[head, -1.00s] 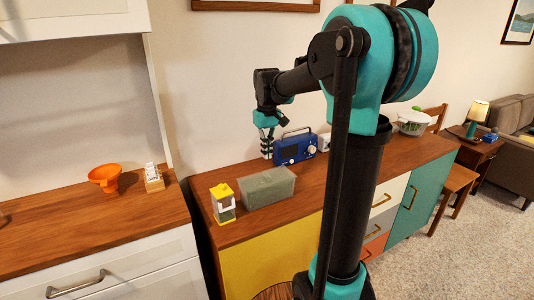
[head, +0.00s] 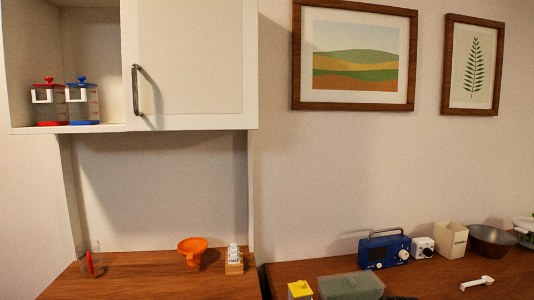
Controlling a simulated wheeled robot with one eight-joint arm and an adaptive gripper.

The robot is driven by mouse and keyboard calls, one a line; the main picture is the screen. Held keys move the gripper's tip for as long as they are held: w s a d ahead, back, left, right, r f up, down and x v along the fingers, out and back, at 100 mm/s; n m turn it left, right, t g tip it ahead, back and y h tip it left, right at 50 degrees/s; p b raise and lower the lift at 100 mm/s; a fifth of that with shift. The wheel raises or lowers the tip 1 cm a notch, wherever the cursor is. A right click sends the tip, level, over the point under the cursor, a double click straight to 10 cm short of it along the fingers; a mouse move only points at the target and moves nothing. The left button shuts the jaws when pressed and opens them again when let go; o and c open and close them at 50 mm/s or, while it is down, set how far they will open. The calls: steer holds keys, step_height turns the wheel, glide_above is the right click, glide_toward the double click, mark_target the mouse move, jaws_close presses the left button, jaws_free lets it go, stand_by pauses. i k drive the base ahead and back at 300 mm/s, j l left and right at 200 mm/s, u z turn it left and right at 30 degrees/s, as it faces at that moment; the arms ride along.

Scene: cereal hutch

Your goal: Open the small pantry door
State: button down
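A cream upper cabinet door (head: 195,65) is in the upper left of the head view; it appears to be the small pantry door. It looks shut, with its face flush on the hutch. A dark vertical bar handle (head: 136,90) is on its left edge. The open shelf to its left has no door over it. My gripper is not in view, so its distance from the handle and its state do not show.
A red-lidded container (head: 48,104) and a blue-lidded container (head: 82,104) stand on the open shelf. An orange funnel (head: 192,248) and a small rack (head: 234,261) stand on the hutch counter. A blue radio (head: 384,250) and a grey-green box (head: 350,287) are on the sideboard.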

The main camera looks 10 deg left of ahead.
mark_target(188, 65)
steer(key=u, duration=1.3)
